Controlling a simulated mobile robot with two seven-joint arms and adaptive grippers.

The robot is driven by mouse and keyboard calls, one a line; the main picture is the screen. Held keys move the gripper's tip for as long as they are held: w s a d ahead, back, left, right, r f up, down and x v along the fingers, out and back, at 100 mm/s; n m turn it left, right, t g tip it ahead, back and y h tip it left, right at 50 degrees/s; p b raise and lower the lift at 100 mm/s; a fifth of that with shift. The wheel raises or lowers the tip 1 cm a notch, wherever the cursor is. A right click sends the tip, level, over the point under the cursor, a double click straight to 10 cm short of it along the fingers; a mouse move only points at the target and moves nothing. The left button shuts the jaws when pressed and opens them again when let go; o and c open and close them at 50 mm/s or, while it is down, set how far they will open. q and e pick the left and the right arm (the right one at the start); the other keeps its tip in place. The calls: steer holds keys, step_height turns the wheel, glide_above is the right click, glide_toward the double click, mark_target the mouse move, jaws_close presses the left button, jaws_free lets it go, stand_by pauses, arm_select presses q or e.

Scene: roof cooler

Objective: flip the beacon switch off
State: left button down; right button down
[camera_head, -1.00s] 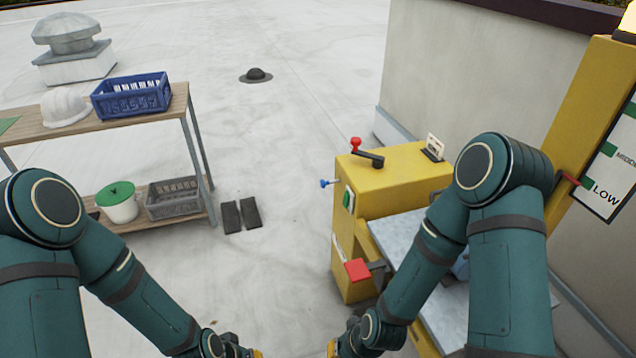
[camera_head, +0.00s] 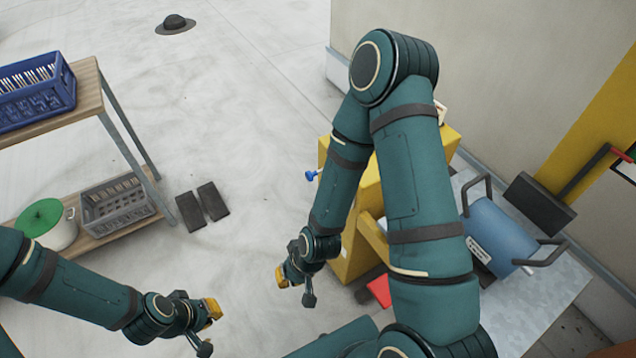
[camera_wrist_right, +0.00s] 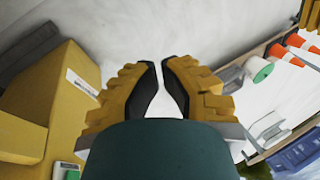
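The yellow cabinet (camera_head: 350,255) stands right of centre in the head view, partly covered by my right arm. The green-and-white switch on its face is hidden there; a green-and-white part (camera_wrist_right: 68,171) shows at the lower left edge of the right wrist view, probably that switch. I cannot tell its position. My right gripper (camera_head: 290,285) is in front of the cabinet's left side, apart from it. In the wrist view its fingers (camera_wrist_right: 157,68) stand slightly apart with nothing between them. My left gripper (camera_head: 210,328) is low at left centre, away from the cabinet; its finger gap is unclear.
A blue knob (camera_head: 312,175) and a red paddle (camera_head: 379,290) stick out from the cabinet. A blue cylinder (camera_head: 500,235) with bar handles lies on a grey surface at right. A wooden shelf (camera_head: 92,95) with crates stands left. Two dark blocks (camera_head: 202,206) lie on open floor.

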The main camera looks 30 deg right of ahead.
steer(key=shift+s, duration=0.1)
steer(key=w+d+r+n+g+h+p, duration=0.1)
steer(key=w+d+r+n+p, duration=0.3)
steer(key=w+d+n, duration=0.4)
steer(key=w+d+r+n+h+p, duration=0.3)
steer(key=w+d+n, duration=0.6)
steer(key=n, duration=0.3)
step_height(320, 180, up, 2)
steer(key=shift+w+n+g+h+p, duration=0.3)
steer(key=shift+w+g+h+p, duration=0.1)
steer(key=shift+p, duration=0.15)
